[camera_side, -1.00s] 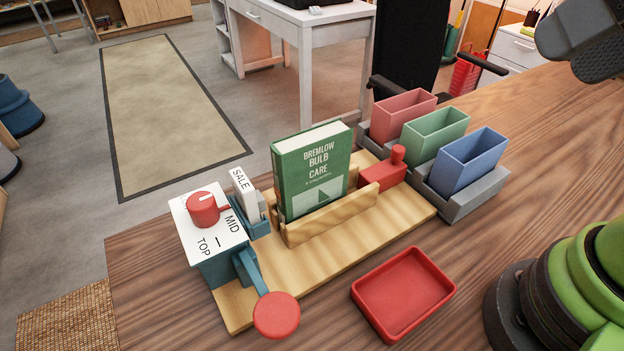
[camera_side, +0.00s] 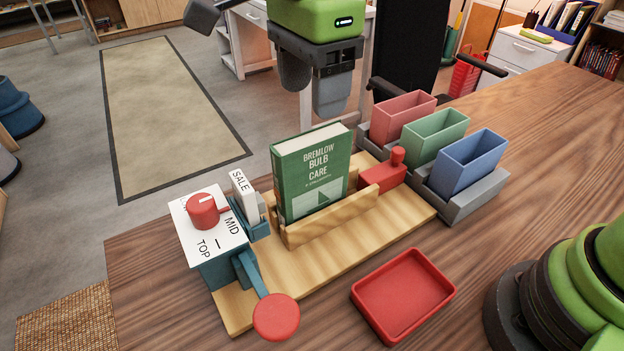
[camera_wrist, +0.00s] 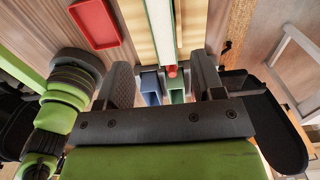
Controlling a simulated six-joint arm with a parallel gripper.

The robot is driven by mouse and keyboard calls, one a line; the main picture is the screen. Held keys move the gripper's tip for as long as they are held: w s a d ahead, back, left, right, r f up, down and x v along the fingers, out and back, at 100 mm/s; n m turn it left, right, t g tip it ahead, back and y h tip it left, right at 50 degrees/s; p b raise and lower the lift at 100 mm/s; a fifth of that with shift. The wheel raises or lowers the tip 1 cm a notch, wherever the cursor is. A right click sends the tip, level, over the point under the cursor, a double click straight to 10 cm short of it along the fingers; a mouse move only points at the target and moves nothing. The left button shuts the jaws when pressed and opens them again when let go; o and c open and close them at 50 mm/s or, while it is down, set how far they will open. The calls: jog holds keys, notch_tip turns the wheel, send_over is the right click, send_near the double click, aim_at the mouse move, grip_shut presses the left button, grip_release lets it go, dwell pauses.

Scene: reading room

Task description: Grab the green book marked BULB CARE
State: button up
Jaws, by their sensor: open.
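The green book marked BREMLOW BULB CARE (camera_side: 312,170) stands upright in a wooden holder (camera_side: 330,221) on a light wooden board (camera_side: 300,262). My gripper (camera_side: 313,105) is above and behind the book in the side view, its fingers pointing down, apart from the book. In the wrist view my gripper (camera_wrist: 160,85) is open with nothing between its fingers. The book's top edge (camera_wrist: 160,25) runs up the middle of that view, beyond the fingers.
A red block (camera_side: 383,175) and pink, green and blue bins (camera_side: 466,165) stand right. A red tray (camera_side: 403,294) lies in front.

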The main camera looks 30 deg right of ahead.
aim_at(312, 137)
notch_tip(312, 137, down, 10)
jog(key=shift+w+d, duration=0.1)
jog(key=shift+w, duration=0.05)
jog(key=shift+r, duration=0.1)
grip_shut()
dwell(0.4)
